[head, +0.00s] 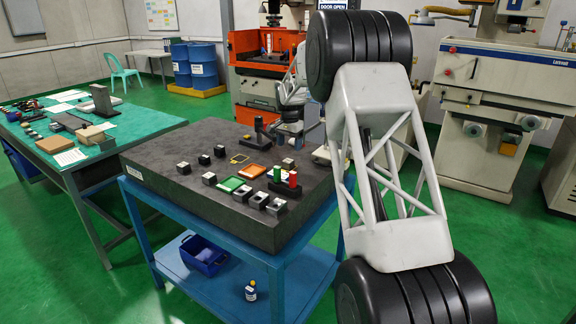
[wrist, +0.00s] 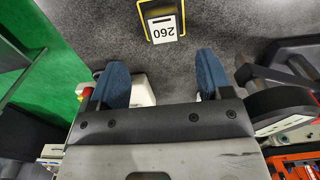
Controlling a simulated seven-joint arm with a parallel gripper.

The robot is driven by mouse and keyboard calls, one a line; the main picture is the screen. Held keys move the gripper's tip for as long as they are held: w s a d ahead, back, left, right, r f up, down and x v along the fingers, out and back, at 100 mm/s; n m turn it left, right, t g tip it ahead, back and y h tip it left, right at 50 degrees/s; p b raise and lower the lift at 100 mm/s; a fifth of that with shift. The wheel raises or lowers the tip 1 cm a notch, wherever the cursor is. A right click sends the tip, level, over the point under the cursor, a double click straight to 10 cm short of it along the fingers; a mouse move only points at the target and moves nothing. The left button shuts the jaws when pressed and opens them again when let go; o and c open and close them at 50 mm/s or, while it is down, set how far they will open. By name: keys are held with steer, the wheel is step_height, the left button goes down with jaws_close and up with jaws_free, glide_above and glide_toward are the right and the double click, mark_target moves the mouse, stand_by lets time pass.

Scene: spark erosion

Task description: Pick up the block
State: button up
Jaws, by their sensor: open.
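Several small dark blocks with pale tops stand on the grey granite plate (head: 150,153); one is a block (head: 183,168) at its left, another a block (head: 209,180) nearer the front. I cannot tell which one the task means. My gripper (wrist: 162,78) is open, with two blue fingers apart and nothing between them. In the head view, my gripper (head: 290,133) is above the back right of the plate, partly hidden by my arm. In the wrist view, a yellow-edged marking (wrist: 180,24) with a "260" label lies on the plate beyond the fingertips.
A green tray (head: 231,184) and an orange tray (head: 251,171) lie mid-plate. Red and green upright pieces stand in a dark holder (head: 281,188) at the right. A dark stand (head: 262,133) rises at the back. The plate's left side has free room.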

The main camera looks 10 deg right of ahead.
mark_target(288, 161)
steer(key=shift+f, duration=1.3)
steer(key=shift+w+a+f, duration=0.1)
steer(key=shift+a+f, duration=0.05)
steer(key=shift+f, duration=1.15)
steer(key=shift+a+f, duration=0.1)
steer(key=shift+f, duration=1.2)
steer(key=c, duration=1.2)
